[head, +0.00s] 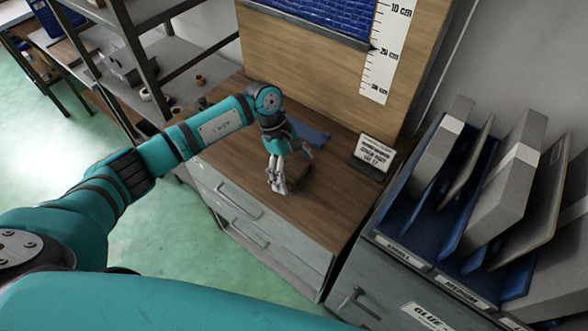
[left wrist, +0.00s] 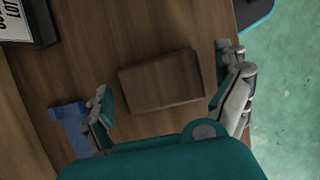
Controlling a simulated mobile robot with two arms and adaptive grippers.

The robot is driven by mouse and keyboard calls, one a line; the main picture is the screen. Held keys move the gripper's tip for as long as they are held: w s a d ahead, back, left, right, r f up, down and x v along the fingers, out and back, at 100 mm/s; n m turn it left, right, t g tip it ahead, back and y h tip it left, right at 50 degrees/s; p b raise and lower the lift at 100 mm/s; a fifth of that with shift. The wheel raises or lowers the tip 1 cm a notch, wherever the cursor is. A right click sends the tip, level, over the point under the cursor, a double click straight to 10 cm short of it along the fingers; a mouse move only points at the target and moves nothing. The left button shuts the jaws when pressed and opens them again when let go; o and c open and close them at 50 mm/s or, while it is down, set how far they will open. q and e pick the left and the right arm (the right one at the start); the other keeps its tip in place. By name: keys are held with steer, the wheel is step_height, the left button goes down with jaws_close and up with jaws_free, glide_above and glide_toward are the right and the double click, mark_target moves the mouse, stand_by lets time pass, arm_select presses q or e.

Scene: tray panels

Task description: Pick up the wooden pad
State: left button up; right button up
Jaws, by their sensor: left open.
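The wooden pad (left wrist: 160,82) is a dark brown rectangular block lying flat on the wooden cabinet top (left wrist: 100,60). In the head view the pad (head: 298,173) is partly hidden behind my left gripper (head: 288,170). In the left wrist view my left gripper (left wrist: 168,90) is open, with one finger to each side of the pad. The gripper holds nothing. My right gripper is not in view.
A blue item (head: 310,134) lies behind the pad. A small sign (head: 373,154) stands to the right on the cabinet top. Racks with upright grey panels (head: 505,180) stand at the right. A metal shelf (head: 130,50) stands at the left. The cabinet's front edge is close to the pad.

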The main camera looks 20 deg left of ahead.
arm_select(q)
steer(key=c, duration=1.2)
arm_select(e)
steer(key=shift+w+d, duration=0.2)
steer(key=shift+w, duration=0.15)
arm_select(q)
steer(key=shift+o, duration=0.2)
steer(key=shift+r+b, duration=0.75)
steer(key=shift+r, duration=0.05)
steer(key=shift+w+r+b, duration=0.1)
steer(key=shift+r+b, duration=0.4)
steer(key=shift+r, duration=0.15)
steer(key=s+a+r+b, duration=0.1)
steer(key=s+a+b, duration=0.1)
steer(key=s, duration=0.6)
steer(key=s+a+r+b, duration=0.1)
steer(key=s+b, duration=0.2)
steer(key=s, duration=0.4)
steer(key=shift+s+a, duration=0.4)
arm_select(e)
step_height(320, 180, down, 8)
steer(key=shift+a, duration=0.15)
arm_select(q)
steer(key=shift+r, duration=0.1)
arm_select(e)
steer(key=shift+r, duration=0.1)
